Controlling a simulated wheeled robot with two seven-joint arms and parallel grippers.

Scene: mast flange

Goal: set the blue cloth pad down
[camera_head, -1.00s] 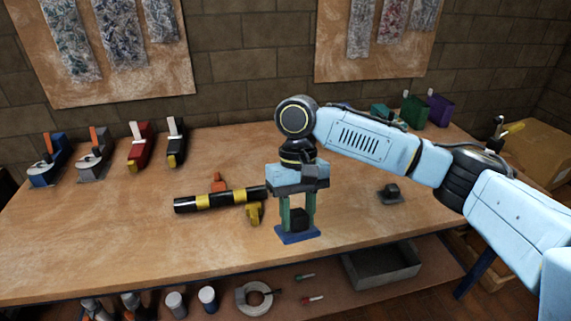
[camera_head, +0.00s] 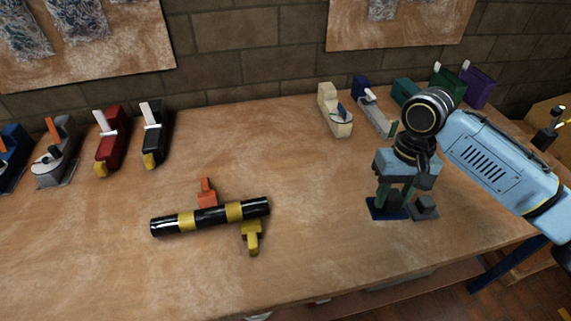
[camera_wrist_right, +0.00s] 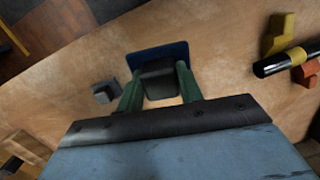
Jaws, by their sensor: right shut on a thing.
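The blue cloth pad (camera_head: 378,210) is a flat dark blue piece with a dark block-shaped grip on top. My right gripper (camera_head: 394,196) points down over it, with its green fingers on either side of that grip. In the right wrist view the pad (camera_wrist_right: 172,50) shows beyond the dark grip (camera_wrist_right: 158,82), between the fingertips (camera_wrist_right: 160,88). The pad is at or just above the tabletop on the right; I cannot tell whether it touches. My left gripper is not in view.
A small dark grey block (camera_head: 424,208) stands close beside the pad, on its right. A black and yellow bar (camera_head: 210,216) lies at centre left with an orange piece (camera_head: 207,191) and a yellow piece (camera_head: 252,238). The middle of the wooden table (camera_head: 310,190) is clear.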

